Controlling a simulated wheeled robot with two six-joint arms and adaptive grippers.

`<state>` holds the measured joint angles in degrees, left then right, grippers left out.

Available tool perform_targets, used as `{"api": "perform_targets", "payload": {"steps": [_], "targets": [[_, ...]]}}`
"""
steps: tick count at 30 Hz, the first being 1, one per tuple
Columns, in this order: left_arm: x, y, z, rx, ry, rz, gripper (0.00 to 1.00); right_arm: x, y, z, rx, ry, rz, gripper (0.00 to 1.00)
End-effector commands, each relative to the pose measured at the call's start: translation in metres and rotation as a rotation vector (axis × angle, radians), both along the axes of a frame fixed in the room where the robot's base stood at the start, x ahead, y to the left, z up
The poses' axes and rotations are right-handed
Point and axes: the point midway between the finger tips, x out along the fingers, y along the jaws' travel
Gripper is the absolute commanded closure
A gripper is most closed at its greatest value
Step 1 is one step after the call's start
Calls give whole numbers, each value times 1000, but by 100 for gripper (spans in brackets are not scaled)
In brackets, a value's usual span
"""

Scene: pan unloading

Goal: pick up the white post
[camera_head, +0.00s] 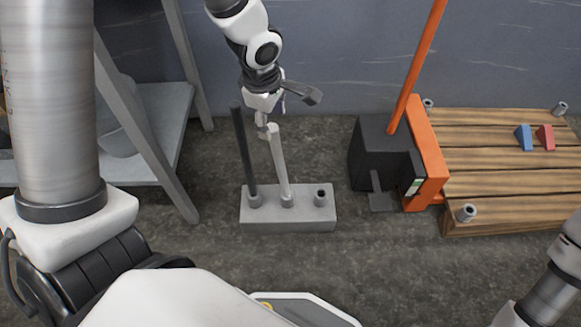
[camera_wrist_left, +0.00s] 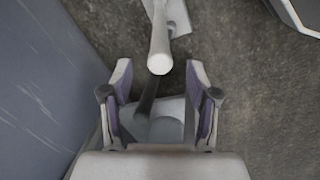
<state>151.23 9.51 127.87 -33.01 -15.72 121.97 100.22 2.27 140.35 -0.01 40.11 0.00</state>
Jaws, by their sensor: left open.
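The white post (camera_head: 280,165) stands nearly upright in the middle socket of a grey block (camera_head: 290,220). Its round top end shows in the left wrist view (camera_wrist_left: 160,64). My left gripper (camera_head: 268,122) is at the top of this post. In the left wrist view its two fingers (camera_wrist_left: 160,75) are spread, with the post's end in line with the gap between them. I cannot tell whether a finger touches the post. My right arm shows at the lower right of the head view, but its gripper is not in view.
A dark post (camera_head: 243,150) stands in the block's left socket, close to the white one. The right socket (camera_head: 320,196) is empty. An orange-and-black pallet truck (camera_head: 385,155) and a wooden pallet (camera_head: 500,180) stand to the right. A grey shelf (camera_head: 165,105) stands left.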

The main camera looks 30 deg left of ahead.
Motion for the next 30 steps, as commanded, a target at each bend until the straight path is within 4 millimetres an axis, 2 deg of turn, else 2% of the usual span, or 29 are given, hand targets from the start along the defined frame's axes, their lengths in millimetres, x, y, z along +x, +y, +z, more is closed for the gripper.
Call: {"api": "perform_targets", "payload": {"steps": [1, 8, 12, 15, 23, 26, 28, 30], "targets": [[2, 0, -5, 0, -9, 0, 40, 0, 0, -7, 0, -1, 0, 41], [6, 2, -32, 0, -8, -1, 40, 0, 0, -19, 0, -1, 0, 41], [9, 6, -59, -2, -7, -1, 40, 0, 0, -36, 0, -1, 0, 41], [11, 7, -72, 1, -7, -1, 40, 0, 0, -41, 0, 0, 0, 41], [13, 7, -75, 0, -9, -1, 40, 0, 0, -39, 0, 0, 0, 41], [13, 7, -75, 0, -9, -1, 72, 0, 0, -39, 0, 0, 0, 41], [13, 7, -75, 0, -8, -1, 97, 0, 0, -39, 0, -1, 0, 41], [13, 7, -75, 0, -8, -1, 100, 0, 0, -40, 0, 0, 0, 41]]}}
